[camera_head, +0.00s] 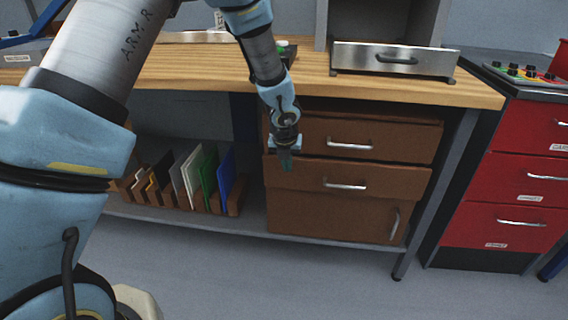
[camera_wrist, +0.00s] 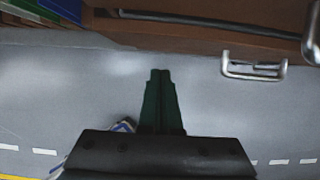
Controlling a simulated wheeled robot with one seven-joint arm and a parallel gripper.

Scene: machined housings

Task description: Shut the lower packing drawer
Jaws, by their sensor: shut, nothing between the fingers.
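The brown drawer unit (camera_head: 300,215) under the bench has two drawer fronts above a door with an upright handle. The lower drawer (camera_head: 300,175) has a silver bar handle (camera_head: 345,185). My gripper (camera_head: 286,162) points down in front of the left end of the drawer fronts. Its dark green fingers (camera_wrist: 160,75) are together and empty in the wrist view, over the floor and apart from the brown front. A silver handle (camera_wrist: 255,68) shows to their right there.
The upper drawer (camera_head: 310,132) is above, under the wooden bench top (camera_head: 420,91). A rack of coloured panels (camera_head: 190,180) stands on the shelf to the left. A red cabinet (camera_head: 500,185) stands at the right. The grey floor (camera_head: 260,280) in front is clear.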

